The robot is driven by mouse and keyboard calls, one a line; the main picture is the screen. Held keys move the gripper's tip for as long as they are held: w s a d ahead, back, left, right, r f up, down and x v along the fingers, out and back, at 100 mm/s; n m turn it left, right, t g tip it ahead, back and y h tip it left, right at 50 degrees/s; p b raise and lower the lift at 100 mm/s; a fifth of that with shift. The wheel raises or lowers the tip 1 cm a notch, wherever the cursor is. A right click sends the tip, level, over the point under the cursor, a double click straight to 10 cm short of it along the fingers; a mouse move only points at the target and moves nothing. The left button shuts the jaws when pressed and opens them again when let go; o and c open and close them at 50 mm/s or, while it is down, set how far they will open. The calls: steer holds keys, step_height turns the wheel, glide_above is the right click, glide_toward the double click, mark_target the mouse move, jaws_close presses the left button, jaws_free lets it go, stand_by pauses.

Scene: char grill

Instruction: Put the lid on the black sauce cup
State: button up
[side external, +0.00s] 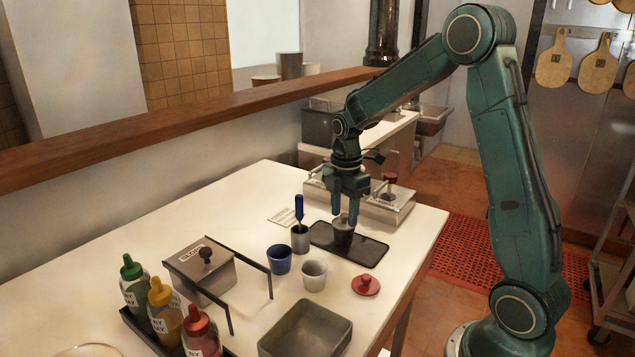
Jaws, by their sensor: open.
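A black cup (342,238) stands upright on a dark tray (370,253) towards the right side of the white table. My gripper (345,217) is open and points straight down at this cup, with its fingertips at the cup's rim. The fingers partly cover the cup's top, and I cannot tell whether they touch it. A red lid (366,286) with a round knob lies flat on the table, in front of the tray and apart from my gripper.
A blue cup (279,262), a pale cup (314,276) and a grey cup (300,241) holding a blue-handled tool stand left of the tray. A grey bin (306,329), a lidded metal box (203,271) and sauce bottles (167,310) are nearer. Metal containers (385,205) stand behind.

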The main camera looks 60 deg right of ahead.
steer(key=shift+r, duration=0.1)
step_height(320, 180, up, 14)
steer(key=shift+f, duration=0.2)
stand_by(0.6)
steer(key=shift+r, duration=0.1)
step_height(320, 180, up, 7)
stand_by(0.9)
